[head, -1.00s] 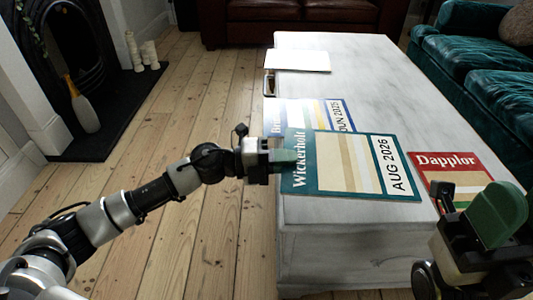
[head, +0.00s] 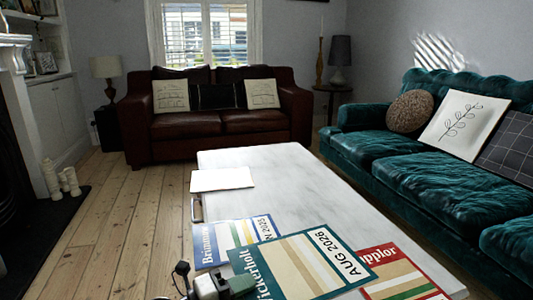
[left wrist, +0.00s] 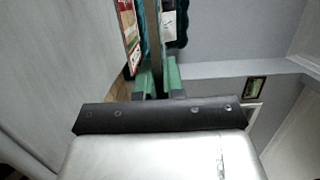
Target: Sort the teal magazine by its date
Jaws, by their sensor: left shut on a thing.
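The teal magazine (head: 303,262), with "AUG 2026" on its cover and its title partly cut off, is over the near part of the table. My left gripper (head: 238,285) is shut on its left edge. In the left wrist view the magazine (left wrist: 152,35) shows edge-on between the green fingers (left wrist: 156,80). In the head view it covers parts of a blue magazine (head: 232,234) marked 2025, month partly hidden, and a red magazine (head: 390,262) titled "Dapplor", whose date I cannot see. My right gripper is out of view.
The whitewashed table (head: 290,185) has free room in its middle and far part. A blank white sheet-like item (head: 221,180) lies at its far left. A teal sofa (head: 440,180) runs along the right, and a brown leather sofa (head: 210,130) stands beyond.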

